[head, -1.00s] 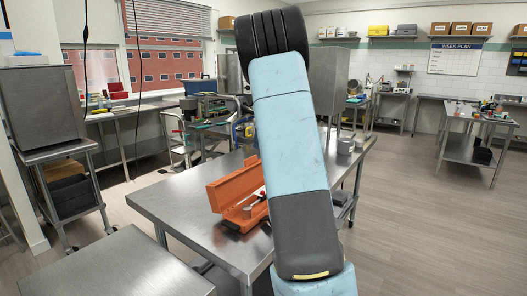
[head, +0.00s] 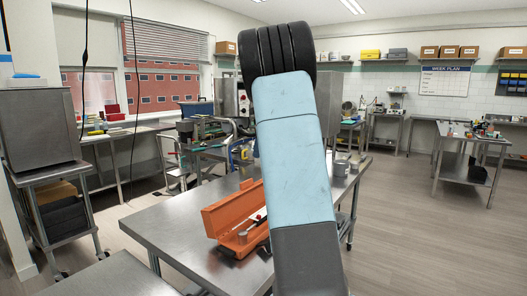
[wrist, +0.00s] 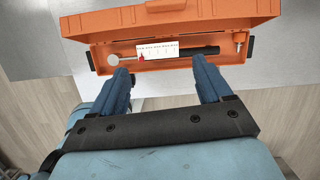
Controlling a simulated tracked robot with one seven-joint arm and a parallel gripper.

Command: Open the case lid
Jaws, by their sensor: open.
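The orange case (head: 241,246) sits on the steel table, partly hidden behind my arm in the head view. Its lid (head: 232,208) stands raised along the far side, and the inside shows. In the wrist view the lid (wrist: 185,20) is at the top, above the open case body (wrist: 100,62). Inside lie a white marked card (wrist: 157,50), a round metal-ended tool (wrist: 113,59), a black handle and a small red piece. My gripper (wrist: 163,72) is open and empty, its blue fingers apart at the near side of the case. Contact cannot be told.
The steel table (head: 180,228) is mostly bare around the case. Grey cups (head: 341,167) stand at its far right. A steel cabinet (head: 38,120) on a cart stands at left. Another steel worktop (head: 110,280) is at the near left. Open floor lies to the right.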

